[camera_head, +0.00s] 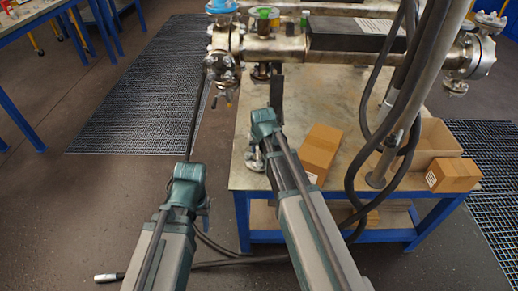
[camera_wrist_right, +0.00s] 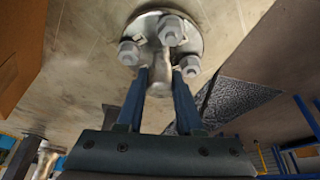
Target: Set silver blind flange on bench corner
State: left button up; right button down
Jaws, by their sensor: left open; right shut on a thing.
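The silver blind flange (camera_head: 255,158) is at the bench's left edge, near the front corner, in the head view. In the right wrist view the flange (camera_wrist_right: 188,38) shows as a round disc with bolts and a central neck. My right gripper (camera_wrist_right: 160,82) is shut on that neck, one finger on each side. The disc is at the bench top; I cannot tell whether it fully rests on it. In the head view my right arm hides most of that gripper. My left gripper (camera_head: 205,207) is open, left of the bench over the floor, its fingers barely visible.
The bench (camera_head: 345,87) carries a flanged pipe vessel (camera_head: 280,48) along its back. A cardboard box (camera_head: 320,150) stands right of my right arm, with further boxes (camera_head: 453,175) at the right. Black cables (camera_head: 360,130) hang in front. Bare bench top shows around the flange.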

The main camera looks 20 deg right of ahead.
jog(key=shift+f+b, duration=0.45)
jog(key=shift+c, duration=2.3)
grip_release()
jog(key=o, duration=0.4)
notch_tip(320, 180, up, 7)
jog(key=p, duration=0.7)
jog(key=shift+r, duration=0.1)
jog(key=shift+s, duration=0.1)
